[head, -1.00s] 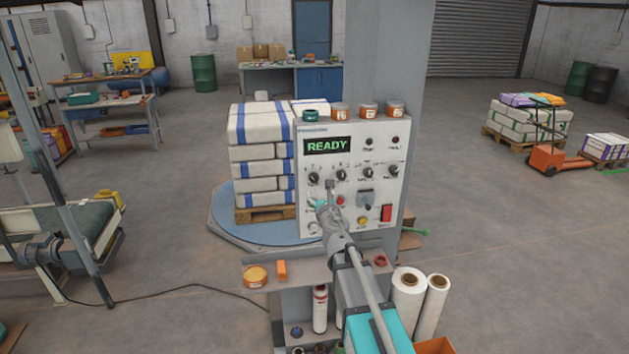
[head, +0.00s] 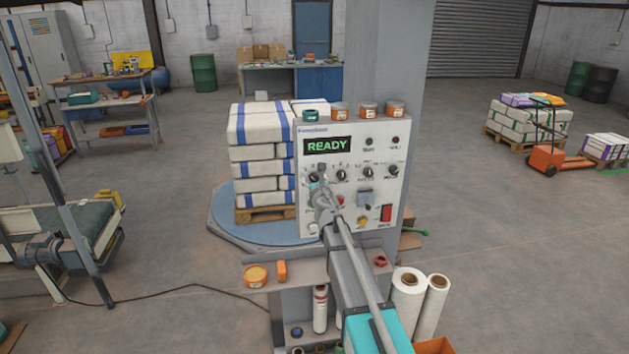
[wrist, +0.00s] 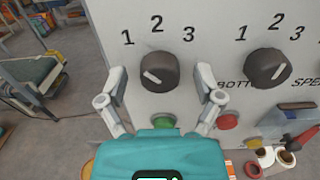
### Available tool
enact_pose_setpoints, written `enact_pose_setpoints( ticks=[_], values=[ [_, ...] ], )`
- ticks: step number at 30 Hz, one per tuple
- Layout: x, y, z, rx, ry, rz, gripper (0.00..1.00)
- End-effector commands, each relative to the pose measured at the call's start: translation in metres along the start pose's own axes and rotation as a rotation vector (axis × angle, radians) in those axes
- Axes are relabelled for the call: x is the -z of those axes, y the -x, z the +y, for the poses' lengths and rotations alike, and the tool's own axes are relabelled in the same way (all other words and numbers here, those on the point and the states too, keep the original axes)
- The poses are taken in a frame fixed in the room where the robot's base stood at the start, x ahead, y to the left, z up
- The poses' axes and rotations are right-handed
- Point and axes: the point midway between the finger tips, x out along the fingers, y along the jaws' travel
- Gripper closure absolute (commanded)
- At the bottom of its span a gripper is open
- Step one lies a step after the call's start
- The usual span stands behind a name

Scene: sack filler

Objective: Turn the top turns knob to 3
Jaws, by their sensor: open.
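The control panel (head: 362,150) stands upright with a lit READY display and a row of dark round knobs. The leftmost knob (wrist: 146,68), under the numbers 1, 2 and 3, is in the wrist view; its label is hidden, and I take it for the top turns knob. Its white mark is a short slanted line low on its face; I cannot tell which number it points to. My gripper (wrist: 161,78) is open, one finger left and one right of this knob, not visibly touching it. In the head view my gripper (head: 320,184) partly covers this area.
The bottom knob (wrist: 268,69) is close on the right in the wrist view. A green button (wrist: 163,122) and a red button (wrist: 228,121) lie below. A shelf (head: 305,268) with small items juts out under the panel.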

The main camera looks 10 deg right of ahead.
Motion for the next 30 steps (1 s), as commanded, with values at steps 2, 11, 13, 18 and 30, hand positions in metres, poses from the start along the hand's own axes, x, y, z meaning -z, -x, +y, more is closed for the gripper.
enact_pose_setpoints(
  ticks=[2, 11, 13, 18, 30],
  values=[
    [0.0000, 0.0003, 0.0001, 0.000, 0.000, 0.000, 0.16],
    [0.0000, 0.0004, 0.0000, 0.000, 0.000, 0.000, 0.55],
    [0.0000, 0.0003, 0.0000, 0.000, 0.000, 0.000, 0.68],
    [0.0000, 0.0003, 0.0000, 0.000, 0.000, 0.000, 0.97],
    [-0.0001, 0.0001, 0.0001, -0.001, -0.049, 0.000, 0.97]
  ],
)
